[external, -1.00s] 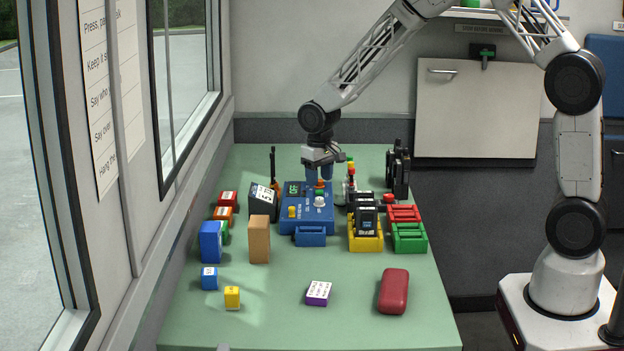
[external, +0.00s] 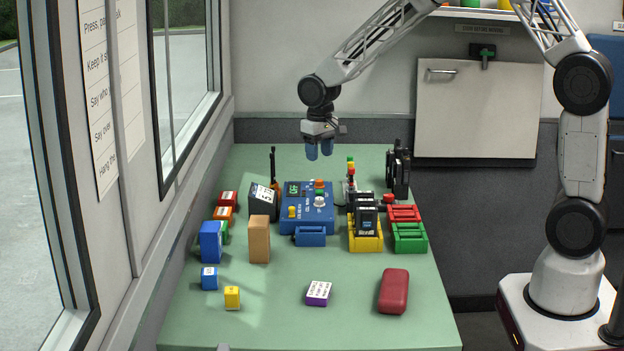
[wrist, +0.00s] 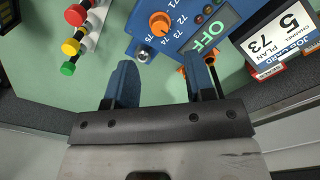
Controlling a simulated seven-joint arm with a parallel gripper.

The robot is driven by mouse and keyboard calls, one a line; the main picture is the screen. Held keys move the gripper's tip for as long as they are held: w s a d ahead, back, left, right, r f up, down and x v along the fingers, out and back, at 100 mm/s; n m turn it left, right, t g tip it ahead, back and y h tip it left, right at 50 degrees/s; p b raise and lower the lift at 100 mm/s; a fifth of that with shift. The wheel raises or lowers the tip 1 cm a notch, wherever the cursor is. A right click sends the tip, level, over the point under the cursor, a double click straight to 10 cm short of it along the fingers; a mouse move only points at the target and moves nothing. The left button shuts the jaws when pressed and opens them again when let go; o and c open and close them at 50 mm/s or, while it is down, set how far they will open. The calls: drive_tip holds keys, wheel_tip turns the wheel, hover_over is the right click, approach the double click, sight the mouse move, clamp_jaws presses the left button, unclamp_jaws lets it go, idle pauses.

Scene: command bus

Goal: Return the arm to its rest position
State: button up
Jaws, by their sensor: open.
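My gripper (external: 319,150) hangs above the back part of the green table, over the far edge of the blue control box (external: 318,224). Its two blue fingers point down and stand apart with nothing between them. In the wrist view my gripper (wrist: 160,85) is open and empty, with the blue box (wrist: 160,50) beyond the fingertips.
A window wall (external: 185,80) borders the left. Small blocks and a red case (external: 393,291) lie in front. The air around my gripper is clear.

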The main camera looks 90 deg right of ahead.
drive_tip(key=shift+a, duration=0.1)
idle(0.3)
drive_tip(key=s+a+r+n, duration=0.1)
drive_tip(key=s+a+r, duration=0.35)
drive_tip(key=a, duration=0.35)
drive_tip(key=s+a+r+n+t, duration=0.1)
drive_tip(key=s+a+r+n, duration=0.15)
drive_tip(key=a+r, duration=0.4)
drive_tip(key=s+a+r+n, duration=0.1)
drive_tip(key=s+a+r, duration=0.3)
drive_tip(key=a, duration=0.4)
drive_tip(key=s+a+r+n, duration=0.1)
drive_tip(key=s+a+n, duration=0.1)
drive_tip(key=s+a, duration=0.5)
drive_tip(key=s+a+r+n+t, duration=0.1)
drive_tip(key=s+a+r+n, duration=0.1)
drive_tip(key=s+a, duration=0.6)
drive_tip(key=s, duration=0.7)
drive_tip(key=shift+s+a+r+t, duration=0.15)
drive_tip(key=shift+a+t, duration=0.05)
drive_tip(key=shift+t, duration=0.1)
